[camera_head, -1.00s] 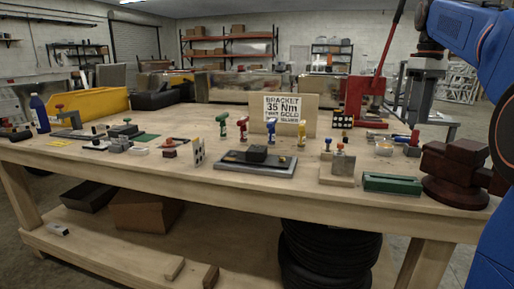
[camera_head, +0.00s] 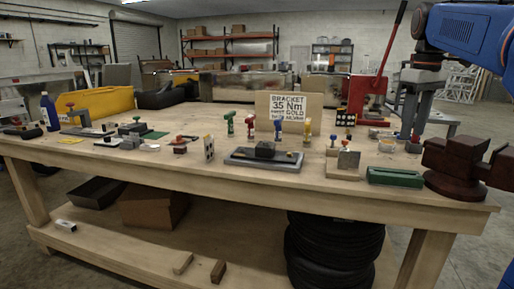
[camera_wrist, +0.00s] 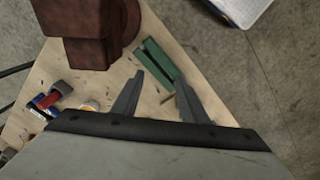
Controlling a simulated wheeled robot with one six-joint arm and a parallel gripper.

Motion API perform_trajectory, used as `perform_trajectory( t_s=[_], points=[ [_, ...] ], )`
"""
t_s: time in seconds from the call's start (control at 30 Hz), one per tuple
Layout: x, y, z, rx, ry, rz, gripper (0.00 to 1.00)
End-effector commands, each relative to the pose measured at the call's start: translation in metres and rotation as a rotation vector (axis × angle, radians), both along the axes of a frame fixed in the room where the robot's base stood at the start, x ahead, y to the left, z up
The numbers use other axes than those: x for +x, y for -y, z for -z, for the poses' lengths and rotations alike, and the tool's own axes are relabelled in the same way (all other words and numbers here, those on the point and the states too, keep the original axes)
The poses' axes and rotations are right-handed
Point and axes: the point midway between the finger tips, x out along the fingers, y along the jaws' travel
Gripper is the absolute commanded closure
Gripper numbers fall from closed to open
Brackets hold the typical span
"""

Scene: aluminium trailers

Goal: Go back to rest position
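My gripper (camera_wrist: 160,78) is open in the wrist view, its two grey fingers apart with nothing between their tips. It hangs above the right end of the wooden workbench (camera_head: 330,190). The green tray-like block (camera_wrist: 157,62) lies below and beyond the fingertips; it also shows in the head view (camera_head: 395,178). In the head view my blue arm (camera_head: 470,35) is at the upper right, with its grey wrist pointing down behind the dark red vise; the fingertips are not clear there.
The dark red vise (camera_head: 458,166) stands at the bench's right end, close to my arm. A red press (camera_head: 370,95) is behind. Tyres (camera_head: 335,250) sit below.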

Motion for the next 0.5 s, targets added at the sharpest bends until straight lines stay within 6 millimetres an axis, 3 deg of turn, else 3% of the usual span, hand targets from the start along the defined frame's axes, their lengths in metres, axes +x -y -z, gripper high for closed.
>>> perform_trajectory(
  t_s=[0.17,0.5],
  points=[
    [-0.031,-0.023,0.022,-0.003,0.041,0.044,0.60],
    [-0.106,-0.070,0.096,0.008,0.150,0.167,0.60]
  ],
)
